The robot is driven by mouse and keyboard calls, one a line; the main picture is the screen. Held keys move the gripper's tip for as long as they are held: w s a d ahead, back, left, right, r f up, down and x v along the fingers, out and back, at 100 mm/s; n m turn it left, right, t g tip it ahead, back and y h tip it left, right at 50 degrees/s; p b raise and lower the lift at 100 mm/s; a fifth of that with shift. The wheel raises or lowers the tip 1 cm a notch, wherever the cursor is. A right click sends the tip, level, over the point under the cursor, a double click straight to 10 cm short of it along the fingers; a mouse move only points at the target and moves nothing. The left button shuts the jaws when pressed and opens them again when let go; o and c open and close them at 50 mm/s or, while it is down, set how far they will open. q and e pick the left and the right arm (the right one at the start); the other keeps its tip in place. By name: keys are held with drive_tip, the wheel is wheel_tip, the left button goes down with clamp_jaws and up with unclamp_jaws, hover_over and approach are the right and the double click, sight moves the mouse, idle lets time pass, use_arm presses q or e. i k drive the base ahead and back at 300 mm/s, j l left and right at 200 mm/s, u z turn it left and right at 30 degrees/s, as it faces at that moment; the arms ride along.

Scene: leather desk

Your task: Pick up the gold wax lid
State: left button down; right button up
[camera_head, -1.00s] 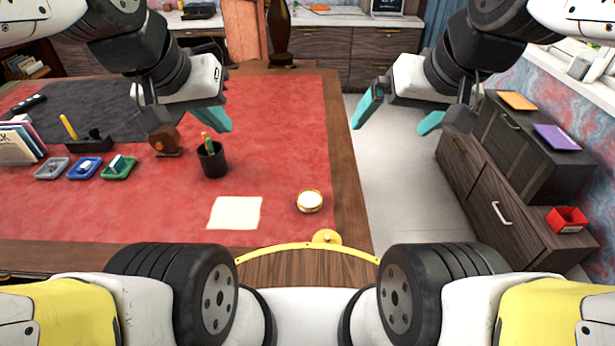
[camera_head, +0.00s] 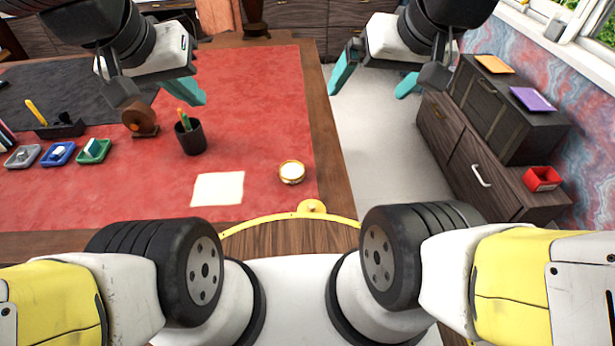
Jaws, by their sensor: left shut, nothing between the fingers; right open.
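A gold disc with a small knob (camera_head: 313,206), which looks like the gold wax lid, lies at the desk's front edge, partly behind a yellow curved rim. A round gold tin with a pale top (camera_head: 292,172) stands just above it on the red desk surface. My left gripper (camera_head: 198,99) is shut and empty over the red surface, above the pen cup in the picture. My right gripper (camera_head: 368,93) is open and empty, over the floor just right of the desk edge. Both grippers are well apart from the lid.
A black pen cup (camera_head: 191,138), a cream paper sheet (camera_head: 218,189) and small coloured trays (camera_head: 58,154) are on the red desktop (camera_head: 255,110). A dark cabinet (camera_head: 490,160) with a red box (camera_head: 542,179) stands at the right. The red area around the tin is clear.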

sight(310, 205)
drive_tip(key=k+l+u, duration=0.3)
drive_tip(key=l, duration=0.25)
drive_tip(key=k+l+u, duration=0.3)
drive_tip(key=k+l, duration=0.1)
drive_tip(key=k, duration=0.1)
